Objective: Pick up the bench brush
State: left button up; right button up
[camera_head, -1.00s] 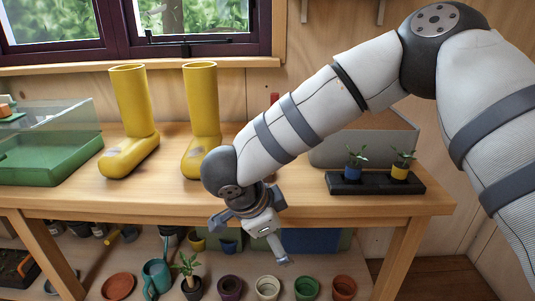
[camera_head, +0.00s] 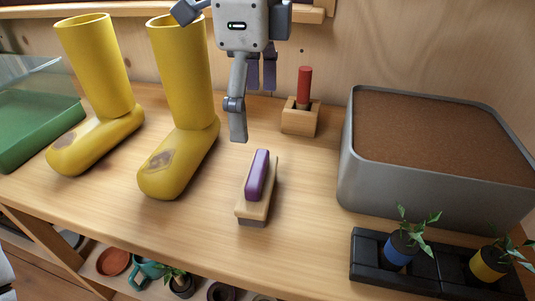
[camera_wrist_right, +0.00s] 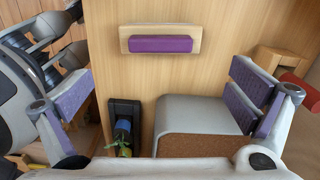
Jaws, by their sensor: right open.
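The bench brush (camera_head: 258,182) lies on the wooden workbench, with a pale wooden block and a purple grip on top. It also shows in the right wrist view (camera_wrist_right: 162,44), near the top and whole. My right gripper (camera_head: 250,102) is open and empty. In the head view it hangs above the bench, behind the brush and apart from it. In the wrist view its purple-padded fingers (camera_wrist_right: 165,100) are spread wide, with the brush beyond them and between their lines. My left gripper is not seen.
Yellow boots (camera_head: 180,150) stand left of the brush. A wooden holder with a red-handled tool (camera_head: 299,120) stands behind it. A grey bin of brown soil (camera_head: 385,190) is to the right, with a black plant tray (camera_head: 375,272) in front. Bare bench surrounds the brush.

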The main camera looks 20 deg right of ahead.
aim_at(258, 167)
jog(key=f, duration=1.1)
jog(key=shift+s+d+f+b, duration=0.1)
jog(key=shift+d+f+b, duration=0.1)
jog(key=shift+f+b, duration=0.15)
jog(key=shift+c, duration=0.6)
jog(key=c, duration=1)
